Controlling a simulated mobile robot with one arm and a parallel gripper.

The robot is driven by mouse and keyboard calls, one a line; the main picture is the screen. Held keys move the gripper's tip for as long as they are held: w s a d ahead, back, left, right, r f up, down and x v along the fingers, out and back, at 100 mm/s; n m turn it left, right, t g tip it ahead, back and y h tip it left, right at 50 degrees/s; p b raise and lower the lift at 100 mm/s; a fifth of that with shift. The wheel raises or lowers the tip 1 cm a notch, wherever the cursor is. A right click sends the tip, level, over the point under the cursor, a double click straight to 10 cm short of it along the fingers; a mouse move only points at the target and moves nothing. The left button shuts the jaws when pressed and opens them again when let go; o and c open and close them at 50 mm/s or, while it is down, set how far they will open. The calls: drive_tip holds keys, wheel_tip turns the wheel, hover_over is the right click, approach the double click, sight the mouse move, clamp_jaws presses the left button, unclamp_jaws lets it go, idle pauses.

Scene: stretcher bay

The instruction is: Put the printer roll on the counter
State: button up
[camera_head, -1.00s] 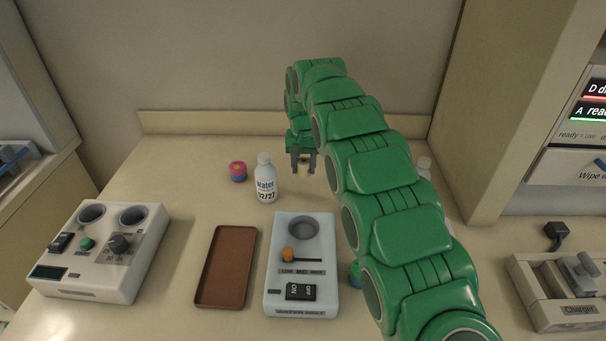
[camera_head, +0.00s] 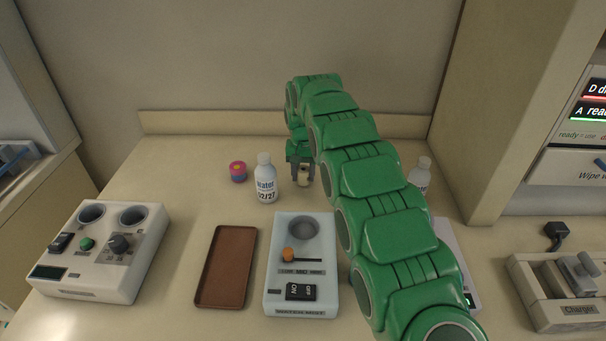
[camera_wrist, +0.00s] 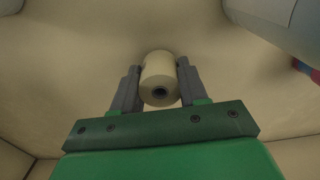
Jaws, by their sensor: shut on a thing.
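My gripper (camera_head: 303,176) is shut on the cream printer roll (camera_head: 304,178). In the wrist view the roll (camera_wrist: 160,79) sits between the two grey fingers, its dark core hole facing the camera. In the head view the gripper points down over the back middle of the counter (camera_head: 190,165), right of the water bottle. Whether the roll touches the counter or hangs just above it, I cannot tell.
A water bottle (camera_head: 265,182) and a pink and purple round item (camera_head: 238,171) stand left of my gripper. In front are a brown tray (camera_head: 228,265) and a white device with a round well (camera_head: 301,267). Another bottle (camera_head: 420,172) stands at the right, partly behind my arm.

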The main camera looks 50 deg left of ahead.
sight(303, 169)
drive_tip(key=shift+f, duration=0.25)
drive_tip(key=shift+f, duration=0.1)
drive_tip(key=o, duration=1)
drive_tip(key=shift+o, duration=0.2)
wheel_tip(303, 169, up, 11)
drive_tip(key=shift+a+r, duration=0.1)
drive_tip(key=shift+r, duration=0.45)
